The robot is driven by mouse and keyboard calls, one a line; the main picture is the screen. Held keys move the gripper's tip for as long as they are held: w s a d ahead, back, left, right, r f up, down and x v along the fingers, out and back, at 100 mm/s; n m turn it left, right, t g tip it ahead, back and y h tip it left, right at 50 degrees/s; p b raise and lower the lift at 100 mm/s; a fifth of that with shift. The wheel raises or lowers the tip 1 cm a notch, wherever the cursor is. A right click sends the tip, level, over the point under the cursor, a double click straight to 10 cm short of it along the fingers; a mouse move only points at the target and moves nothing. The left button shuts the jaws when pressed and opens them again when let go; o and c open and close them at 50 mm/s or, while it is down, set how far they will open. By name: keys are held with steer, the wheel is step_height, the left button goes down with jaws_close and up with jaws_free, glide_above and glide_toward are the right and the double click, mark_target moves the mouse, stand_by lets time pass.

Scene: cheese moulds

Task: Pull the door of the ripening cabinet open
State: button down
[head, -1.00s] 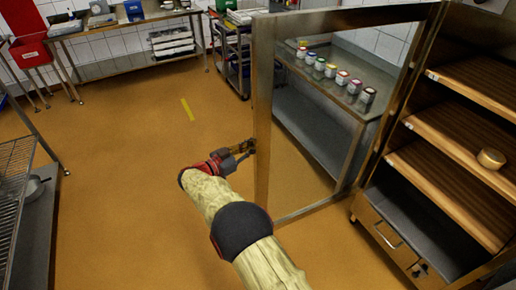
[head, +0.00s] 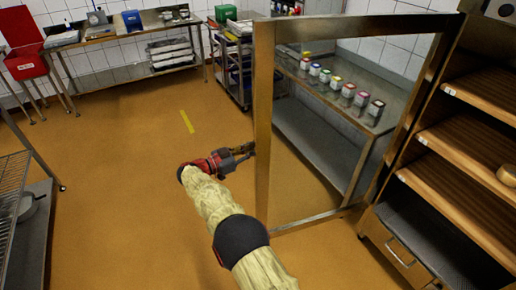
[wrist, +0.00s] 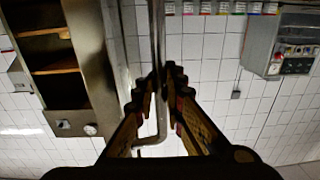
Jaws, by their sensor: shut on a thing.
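The ripening cabinet (head: 443,140) stands at the right with its wooden shelves exposed. Its glass door (head: 263,130) stands wide open, swung out from the cabinet, with its free edge toward my arm. My gripper (head: 250,149) is at that free edge, about mid-height. In the wrist view my gripper (wrist: 165,80) is shut on the door handle, a vertical metal bar (wrist: 157,35) that passes between the fingers and bends at its lower end (wrist: 152,140). In the head view the handle is mostly hidden at the door edge.
Through the door glass I see a steel table (head: 335,105) with a row of several jars. A wire rack (head: 12,185) is at the left edge, and a trolley (head: 230,60) stands behind. The orange floor left of my arm is clear.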

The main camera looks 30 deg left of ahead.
steer(key=c, duration=2.2)
jaws_free()
steer(key=shift+s+a, duration=0.2)
steer(key=o, duration=0.3)
steer(key=shift+w+d, duration=0.1)
steer(key=shift+d, duration=0.05)
steer(key=v, duration=1.2)
